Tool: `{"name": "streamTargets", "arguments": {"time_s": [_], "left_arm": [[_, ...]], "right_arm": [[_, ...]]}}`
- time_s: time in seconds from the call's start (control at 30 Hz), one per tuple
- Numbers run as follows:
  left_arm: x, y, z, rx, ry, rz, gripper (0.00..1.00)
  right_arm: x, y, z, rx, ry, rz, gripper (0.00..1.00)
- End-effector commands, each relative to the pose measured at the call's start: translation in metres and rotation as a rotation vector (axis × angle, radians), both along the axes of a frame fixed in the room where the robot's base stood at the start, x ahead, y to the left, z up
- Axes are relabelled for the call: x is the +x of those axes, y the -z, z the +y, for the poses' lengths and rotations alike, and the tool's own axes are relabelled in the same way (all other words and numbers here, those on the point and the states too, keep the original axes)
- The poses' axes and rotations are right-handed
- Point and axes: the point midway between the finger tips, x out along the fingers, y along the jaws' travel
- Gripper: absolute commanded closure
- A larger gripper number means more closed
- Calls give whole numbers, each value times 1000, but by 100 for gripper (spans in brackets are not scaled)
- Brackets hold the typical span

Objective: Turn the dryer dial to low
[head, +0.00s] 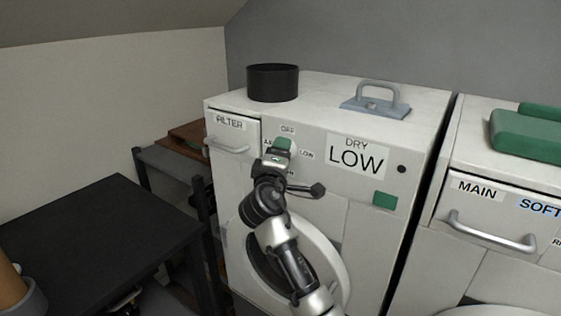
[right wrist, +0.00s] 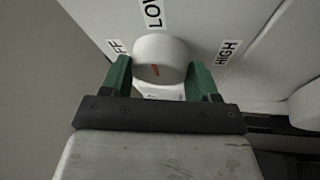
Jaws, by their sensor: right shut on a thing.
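The white dryer dial (right wrist: 158,50) is between the green fingers of my right gripper (right wrist: 160,78) in the right wrist view. Its red mark points towards the LOW label (right wrist: 152,12), with HIGH (right wrist: 229,52) to the right and a partly hidden OFF label to the left. In the head view my right gripper (head: 281,147) covers most of the dial on the white dryer's front (head: 318,205). The dryer's display (head: 357,157) reads DRY LOW. The right gripper is shut on the dial. My left gripper is not in view.
A black round pot (head: 272,82) and a grey handled plate (head: 376,100) are on the dryer top. A filter drawer (head: 232,133) is left of the dial. A washer (head: 500,200) stands at right, and a black table (head: 95,235) at left.

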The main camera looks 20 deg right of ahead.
Motion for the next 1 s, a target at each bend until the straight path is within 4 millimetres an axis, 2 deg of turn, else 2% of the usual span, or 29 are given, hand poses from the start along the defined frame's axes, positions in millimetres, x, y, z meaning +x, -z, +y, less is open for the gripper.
{"name": "streamTargets", "arguments": {"time_s": [0.3, 0.33, 0.47, 0.77, 0.87, 1.0], "left_arm": [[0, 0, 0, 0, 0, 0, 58], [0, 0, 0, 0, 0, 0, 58], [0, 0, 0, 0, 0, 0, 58], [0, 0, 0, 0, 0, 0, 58], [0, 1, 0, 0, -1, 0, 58], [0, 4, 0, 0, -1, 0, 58]], "right_arm": [[0, 0, 0, 0, 2, 0, 63], [0, 0, 0, 0, 2, 0, 35], [0, 0, 0, 0, 1, 0, 15], [-1, 1, 1, 0, 0, 1, 15], [-8, 2, 5, -1, -1, 0, 15], [-29, 8, 17, 4, -3, 1, 15]]}}
